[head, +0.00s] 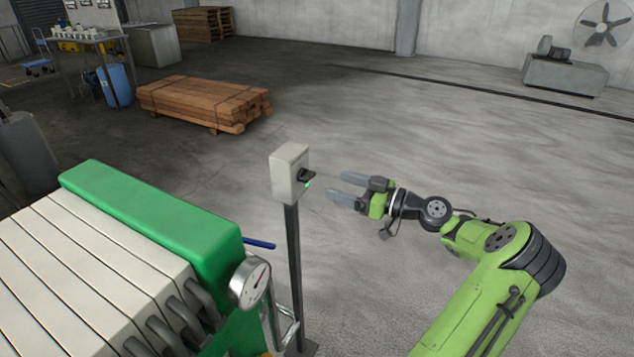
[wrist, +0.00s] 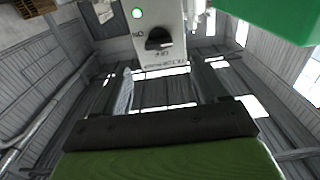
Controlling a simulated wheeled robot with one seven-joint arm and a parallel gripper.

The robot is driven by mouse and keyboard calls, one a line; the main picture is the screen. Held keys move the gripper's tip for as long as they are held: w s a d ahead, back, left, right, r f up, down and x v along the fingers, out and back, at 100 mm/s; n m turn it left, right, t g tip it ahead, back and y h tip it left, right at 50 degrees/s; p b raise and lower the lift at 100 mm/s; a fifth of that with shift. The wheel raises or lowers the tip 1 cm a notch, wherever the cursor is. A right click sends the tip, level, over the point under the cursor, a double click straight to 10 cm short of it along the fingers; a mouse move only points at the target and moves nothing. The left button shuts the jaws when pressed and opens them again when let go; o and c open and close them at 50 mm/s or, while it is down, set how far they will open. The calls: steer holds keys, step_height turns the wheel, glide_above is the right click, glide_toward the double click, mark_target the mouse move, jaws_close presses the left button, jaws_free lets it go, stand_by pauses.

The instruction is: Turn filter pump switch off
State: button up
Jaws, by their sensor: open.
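The filter pump switch box (head: 287,172) is a pale grey box on a dark post (head: 294,270). Its dark switch handle (head: 306,175) sticks out to the right, beside a lit green lamp (head: 307,185). In the wrist view the box face (wrist: 170,58) is upside down at the top, with the black switch handle (wrist: 158,39), ON and OFF lettering, and the green lamp (wrist: 137,13). My gripper (head: 341,187) is open and empty. Its fingers point at the box from the right, apart from the handle.
A filter press with a green end plate (head: 150,215), a pressure gauge (head: 250,283) and a blue lever (head: 259,243) stands left of the post. Stacked timber (head: 200,102) lies behind.

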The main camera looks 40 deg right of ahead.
mark_target(312, 177)
steer(key=x, duration=0.7)
steer(key=shift+d+f+b, duration=0.1)
steer(key=shift+b, duration=0.2)
steer(key=shift+c, duration=0.4)
steer(key=c, duration=1)
